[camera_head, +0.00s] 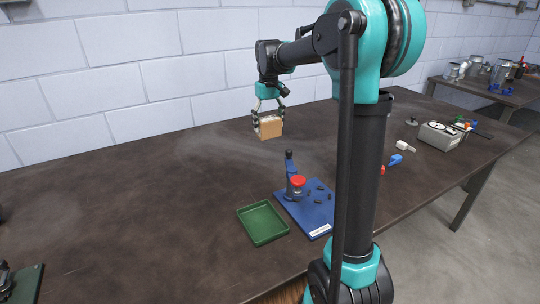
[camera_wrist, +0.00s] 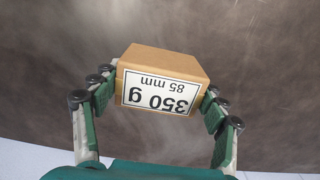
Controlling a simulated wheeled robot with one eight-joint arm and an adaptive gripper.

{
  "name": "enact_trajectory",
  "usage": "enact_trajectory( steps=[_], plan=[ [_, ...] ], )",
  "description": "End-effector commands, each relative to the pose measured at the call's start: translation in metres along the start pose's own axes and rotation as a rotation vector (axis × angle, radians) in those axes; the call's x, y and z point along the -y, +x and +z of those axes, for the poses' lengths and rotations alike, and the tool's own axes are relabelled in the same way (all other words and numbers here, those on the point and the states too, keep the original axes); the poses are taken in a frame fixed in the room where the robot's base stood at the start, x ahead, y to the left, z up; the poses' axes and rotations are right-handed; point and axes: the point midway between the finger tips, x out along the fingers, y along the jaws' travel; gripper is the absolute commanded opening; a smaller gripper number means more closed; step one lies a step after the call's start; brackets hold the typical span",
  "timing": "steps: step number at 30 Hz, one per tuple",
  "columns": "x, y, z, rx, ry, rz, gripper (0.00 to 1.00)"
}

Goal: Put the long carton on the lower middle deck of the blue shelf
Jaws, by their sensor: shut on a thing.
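A brown carton (camera_head: 270,127) with a white label is between the fingers of my gripper (camera_head: 268,116), over the back part of the table near the wall. The head view does not clearly show whether it touches the table. In the wrist view the carton (camera_wrist: 165,75) shows its label, "350 g 85 mm", upside down. The green finger pads of my gripper (camera_wrist: 160,103) press on its two sides, so the gripper is shut on it. No blue shelf shows in either view.
The dark table (camera_head: 130,215) is mostly clear on the left. A green tray (camera_head: 262,222) and a blue base plate (camera_head: 313,222) with a red-topped fixture stand at the front middle. A grey device (camera_head: 440,136) and small coloured parts lie at the right. A second table (camera_head: 500,90) stands behind.

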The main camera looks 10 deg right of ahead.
Motion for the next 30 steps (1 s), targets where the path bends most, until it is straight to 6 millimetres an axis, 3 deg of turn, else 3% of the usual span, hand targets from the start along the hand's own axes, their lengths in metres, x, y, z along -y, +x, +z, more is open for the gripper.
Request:
enact_trajectory(
  steps=[6, 12, 20, 27, 30],
  plan=[
    [0.000, 0.054, 0.000, 0.000, 0.000, 0.000, 0.30],
    [0.000, 0.088, -0.001, 0.000, 0.000, 0.000, 0.30],
    [0.000, 0.105, 0.000, 0.000, 0.000, 0.000, 0.30],
    [0.000, 0.134, 0.000, 0.000, 0.000, 0.000, 0.30],
    [0.000, 0.135, 0.000, 0.000, 0.000, 0.000, 0.30]
  ],
)
